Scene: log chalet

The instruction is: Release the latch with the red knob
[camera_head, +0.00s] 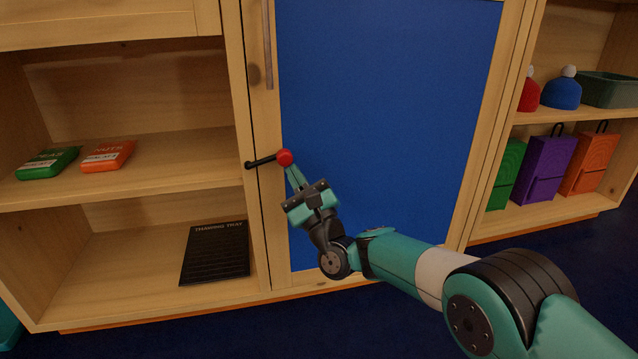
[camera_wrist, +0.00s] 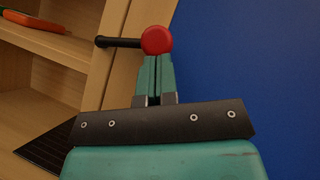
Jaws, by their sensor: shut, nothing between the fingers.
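The latch is a short black lever (camera_head: 262,161) with a red knob (camera_head: 285,157) at its right end. It lies nearly level across the edge between the shelf unit and the blue door (camera_head: 385,110). In the wrist view the black lever (camera_wrist: 122,42) and red knob (camera_wrist: 157,40) show just beyond my fingertips. My gripper (camera_head: 290,172) is shut and empty, with its fingertips just below the knob. In the wrist view the closed fingers (camera_wrist: 156,62) reach up to the knob's lower edge; I cannot tell whether they touch it. The blue door appears closed.
A vertical bar handle (camera_head: 267,45) is on the door frame above the latch. Left shelves hold a green packet (camera_head: 47,163), an orange packet (camera_head: 108,156) and a black thawing tray (camera_head: 216,252). Right shelves hold hats (camera_head: 562,92) and coloured bags (camera_head: 543,168).

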